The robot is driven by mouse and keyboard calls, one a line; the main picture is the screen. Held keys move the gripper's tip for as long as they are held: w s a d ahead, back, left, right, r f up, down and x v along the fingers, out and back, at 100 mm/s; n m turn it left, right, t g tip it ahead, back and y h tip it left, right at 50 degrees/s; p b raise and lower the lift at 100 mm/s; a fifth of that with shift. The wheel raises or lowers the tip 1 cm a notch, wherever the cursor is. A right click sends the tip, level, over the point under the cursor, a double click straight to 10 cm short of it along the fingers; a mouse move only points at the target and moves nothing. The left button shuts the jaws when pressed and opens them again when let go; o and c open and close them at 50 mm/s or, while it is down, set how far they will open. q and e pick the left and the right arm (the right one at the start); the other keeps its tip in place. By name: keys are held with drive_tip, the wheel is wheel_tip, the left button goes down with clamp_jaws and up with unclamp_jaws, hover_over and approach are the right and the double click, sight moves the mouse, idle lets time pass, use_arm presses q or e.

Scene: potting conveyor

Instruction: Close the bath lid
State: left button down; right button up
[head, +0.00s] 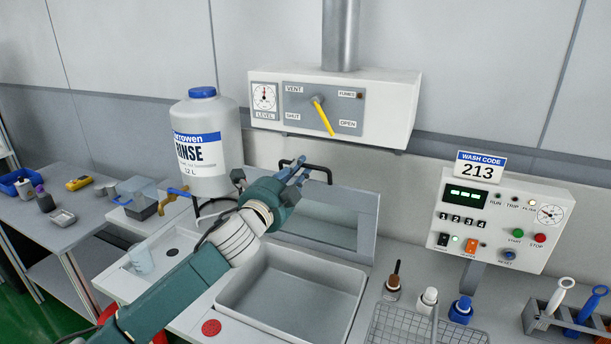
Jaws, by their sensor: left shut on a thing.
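The bath lid (347,236) is a grey panel with a window, standing raised at the back of the bath (352,318). The bath is an open grey rectangular basin, and its inside shows empty. A black handle (329,174) runs along the lid's top edge. My left arm reaches across the bath from the lower left. My left gripper (292,170) is at the left part of the handle and shut on it; the fingers hide part of the bar. The arm covers the lid's left part. My right gripper is not in view.
A rinse jug (207,150) with a blue cap stands left of the lid. A vent box (390,105) hangs above. A control panel (500,220), a wire basket (400,328) and small bottles (427,300) are at the right. A red disc (211,327) lies front left.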

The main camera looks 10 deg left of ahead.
use_arm(q)
drive_tip(key=s+a+f+t+b, duration=0.1)
drive_tip(key=s+a+f+b, duration=0.1)
drive_tip(key=s+f+b, duration=0.2)
drive_tip(key=s+a+f+t+b, duration=0.1)
drive_tip(key=s+f+b, duration=0.3)
drive_tip(key=s, duration=0.5)
drive_tip(key=shift+a+h+b, duration=0.3)
drive_tip(key=shift+a+b, duration=0.35)
drive_tip(key=shift+b, duration=0.4)
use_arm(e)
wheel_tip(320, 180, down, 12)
use_arm(q)
drive_tip(key=shift+s, duration=0.1)
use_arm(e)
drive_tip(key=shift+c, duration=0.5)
